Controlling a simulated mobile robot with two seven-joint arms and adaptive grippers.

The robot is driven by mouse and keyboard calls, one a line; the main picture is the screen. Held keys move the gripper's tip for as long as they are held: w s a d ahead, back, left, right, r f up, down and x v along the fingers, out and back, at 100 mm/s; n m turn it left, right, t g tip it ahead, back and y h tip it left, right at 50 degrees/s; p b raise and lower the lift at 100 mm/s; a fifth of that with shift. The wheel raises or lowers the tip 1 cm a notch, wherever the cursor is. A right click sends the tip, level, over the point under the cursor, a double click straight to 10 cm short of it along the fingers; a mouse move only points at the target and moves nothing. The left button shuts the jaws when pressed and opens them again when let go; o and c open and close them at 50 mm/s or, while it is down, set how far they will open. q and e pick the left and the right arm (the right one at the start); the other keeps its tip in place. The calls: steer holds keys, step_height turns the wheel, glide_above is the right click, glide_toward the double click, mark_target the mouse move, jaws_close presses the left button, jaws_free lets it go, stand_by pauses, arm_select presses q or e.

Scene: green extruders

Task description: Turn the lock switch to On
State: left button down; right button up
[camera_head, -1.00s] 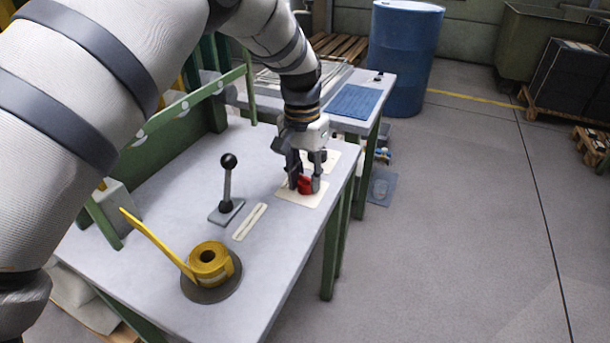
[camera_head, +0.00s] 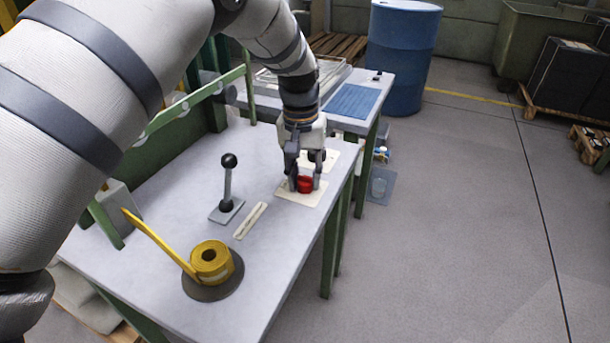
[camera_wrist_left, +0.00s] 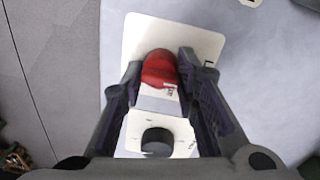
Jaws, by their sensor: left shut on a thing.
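The red lock switch (camera_head: 305,184) sits on a cream plate (camera_head: 290,194) near the right edge of the table. My left gripper (camera_head: 305,182) reaches down over it, with one finger on each side of the red knob. In the left wrist view the red knob (camera_wrist_left: 159,70) lies between the fingertips (camera_wrist_left: 160,75), which are shut on it. The lettering on the plate is mostly hidden or too small to read. My right gripper is not in view.
A black knob on a second cream plate (camera_wrist_left: 157,142) is close to the lock switch. A black-knobbed lever (camera_head: 228,185), a slotted strip (camera_head: 250,221) and a yellow-handled rotary part (camera_head: 210,262) stand on the table (camera_head: 270,270). A blue barrel (camera_head: 400,60) stands behind.

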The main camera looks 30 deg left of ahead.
mark_target(302, 175)
arm_select(q)
steer(key=c, duration=1.3)
jaws_free()
steer(key=shift+a, duration=0.1)
steer(key=r, duration=1.2)
steer(key=shift+s+a, duration=0.1)
steer(key=shift+a, duration=0.15)
steer(key=shift+f, duration=0.1)
